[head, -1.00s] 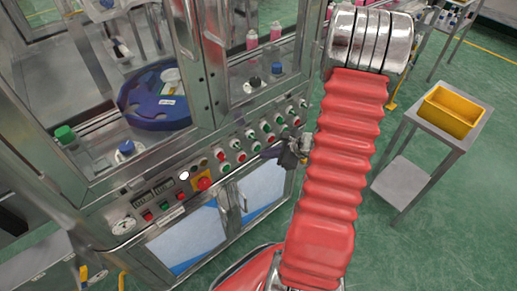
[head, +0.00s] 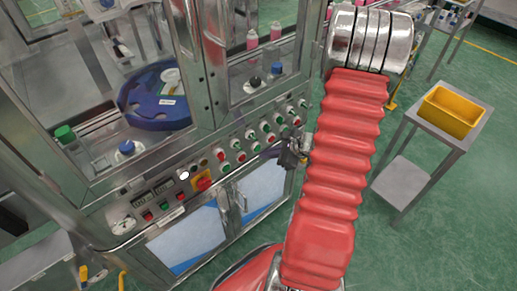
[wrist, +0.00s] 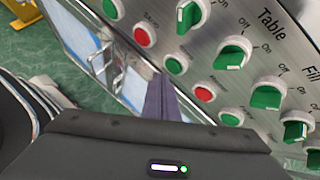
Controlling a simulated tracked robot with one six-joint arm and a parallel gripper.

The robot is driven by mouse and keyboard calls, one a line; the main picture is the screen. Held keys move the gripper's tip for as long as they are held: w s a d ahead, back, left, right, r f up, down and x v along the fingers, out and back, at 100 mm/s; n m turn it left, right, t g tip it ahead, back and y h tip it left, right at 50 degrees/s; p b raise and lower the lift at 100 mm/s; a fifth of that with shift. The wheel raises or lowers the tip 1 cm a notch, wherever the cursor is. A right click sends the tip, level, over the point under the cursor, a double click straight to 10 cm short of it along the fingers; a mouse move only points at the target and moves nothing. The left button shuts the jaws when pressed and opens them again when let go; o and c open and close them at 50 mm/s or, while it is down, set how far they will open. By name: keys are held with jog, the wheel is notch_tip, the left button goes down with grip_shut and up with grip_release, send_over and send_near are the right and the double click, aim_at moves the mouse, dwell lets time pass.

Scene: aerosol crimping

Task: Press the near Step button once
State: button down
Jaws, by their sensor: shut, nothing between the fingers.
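The control panel (head: 225,158) runs along the machine's front, with rows of red and green buttons and green knobs. In the wrist view its face shows a green button (wrist: 176,64), red buttons (wrist: 145,36) beside it and green switch knobs (wrist: 232,55). The small labels are too blurred to tell which button is Step; "Table" and "Fill" are readable. My gripper (head: 268,153) is at the panel's right part, partly hidden by my red-sleeved arm. In the wrist view its purple-grey fingers (wrist: 158,98) are shut and empty, close to the panel's lower edge. Contact with any button is not visible.
Cabinet doors with handles (head: 241,200) lie below. A yellow bin (head: 452,111) stands on a small metal table at right; green floor lies between.

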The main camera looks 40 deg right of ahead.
jog(key=shift+w, duration=0.1)
jog(key=shift+w, duration=0.3)
jog(key=shift+w, duration=0.45)
dwell(0.9)
jog(key=shift+s, duration=0.85)
jog(key=s, duration=0.5)
jog(key=shift+d, duration=0.1)
dwell(0.5)
dwell(1.0)
